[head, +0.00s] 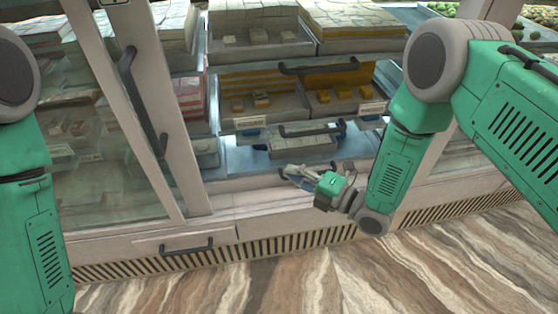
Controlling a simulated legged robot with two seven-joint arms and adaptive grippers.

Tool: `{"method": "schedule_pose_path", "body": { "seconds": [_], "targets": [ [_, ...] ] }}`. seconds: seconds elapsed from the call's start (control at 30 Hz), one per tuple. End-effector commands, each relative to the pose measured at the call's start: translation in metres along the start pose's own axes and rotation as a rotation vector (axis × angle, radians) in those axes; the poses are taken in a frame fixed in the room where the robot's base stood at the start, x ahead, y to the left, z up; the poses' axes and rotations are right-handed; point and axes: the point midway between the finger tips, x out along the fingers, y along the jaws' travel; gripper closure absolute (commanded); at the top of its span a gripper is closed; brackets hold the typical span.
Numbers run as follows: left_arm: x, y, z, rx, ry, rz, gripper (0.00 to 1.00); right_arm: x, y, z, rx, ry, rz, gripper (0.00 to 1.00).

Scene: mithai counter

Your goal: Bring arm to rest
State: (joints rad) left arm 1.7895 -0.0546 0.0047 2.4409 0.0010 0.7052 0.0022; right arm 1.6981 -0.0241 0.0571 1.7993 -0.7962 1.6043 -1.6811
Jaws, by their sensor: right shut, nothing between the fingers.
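My right arm comes in from the right and bends down in front of the sweets counter (210,208). My right gripper (290,171) is small in view and reaches toward the low opening of the counter, by the bottom shelf. Its fingers are shut, and no object shows between them. Whether it touches the counter edge I cannot tell. My left arm hangs at the left edge of the picture, and its gripper is out of view.
Glass sliding doors (95,130) with a handle (143,100) stand at the left. Trays of sweets (258,106) fill the shelves. A lower tray (303,146) sits behind the right gripper. A drawer handle (186,246) juts out low. The striped floor (300,280) in front is clear.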

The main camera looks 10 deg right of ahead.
Motion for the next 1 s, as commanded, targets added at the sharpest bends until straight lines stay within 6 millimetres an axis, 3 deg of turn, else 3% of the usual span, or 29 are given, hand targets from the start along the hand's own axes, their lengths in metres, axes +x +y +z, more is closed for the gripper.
{"method": "schedule_pose_path", "body": {
  "seconds": [0.3, 0.47, 0.57, 0.7, 0.9, 1.0],
  "targets": [
    [-0.004, 0.0, 0.0, 0.0, -0.001, 0.0, 0.07, -0.009, -0.002, -0.001, 0.033, -0.01, -0.024, 1.0],
    [-0.023, 0.0, -0.001, 0.0, -0.001, 0.0, 0.07, -0.035, -0.018, -0.003, 0.316, -0.125, -0.214, 1.0],
    [-0.042, 0.0, -0.002, 0.0, 0.0, 0.0, 0.07, -0.075, -0.035, -0.01, 0.632, -0.304, -0.401, 1.0],
    [-0.068, -0.001, -0.004, 0.0, 0.0, 0.0, 0.07, -0.156, -0.05, -0.032, 1.096, -0.681, -0.619, 1.0],
    [-0.095, -0.001, -0.005, 0.0, 0.0, 0.0, 0.07, -0.275, -0.038, -0.079, 1.568, -1.314, -0.728, 1.0],
    [-0.101, -0.001, -0.005, 0.0, 0.0, 0.0, 0.07, -0.311, -0.027, -0.096, 1.677, -1.54, -0.713, 1.0]
  ]
}}
